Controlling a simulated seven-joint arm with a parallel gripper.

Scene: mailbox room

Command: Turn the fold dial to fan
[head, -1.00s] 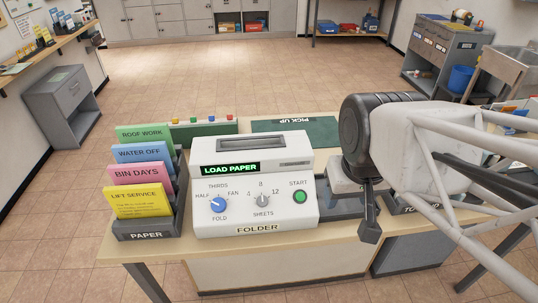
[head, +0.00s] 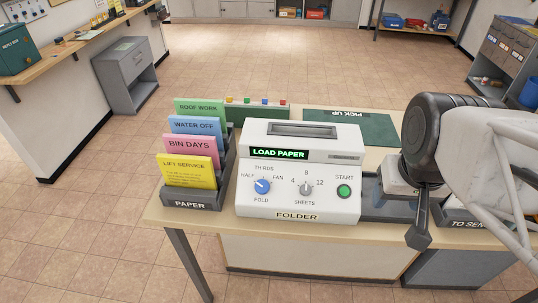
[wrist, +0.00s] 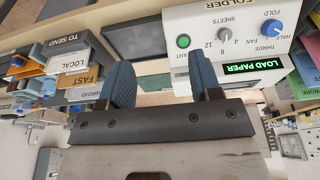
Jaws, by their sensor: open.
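The folder (head: 298,205) is a white machine on the table, with a lit green display reading LOAD PAPER. Its blue fold dial (head: 262,187) sits at the left of the front panel, among the labels HALF, THIRDS and FAN. The dial's white mark appears to point up-left, towards HALF. My gripper (head: 418,238) is to the right of the folder, apart from the dial, with fingers pointing down. In the wrist view my gripper (wrist: 163,80) is open and empty, and the dial (wrist: 271,27) shows upside down at the upper right.
A grey sheets dial (head: 306,188) and green start button (head: 344,191) lie between the fold dial and my gripper. A paper rack (head: 190,195) with coloured sheets stands close on the folder's left. A green pick-up mat (head: 350,125) lies behind. A grey tray (head: 385,205) is at the right.

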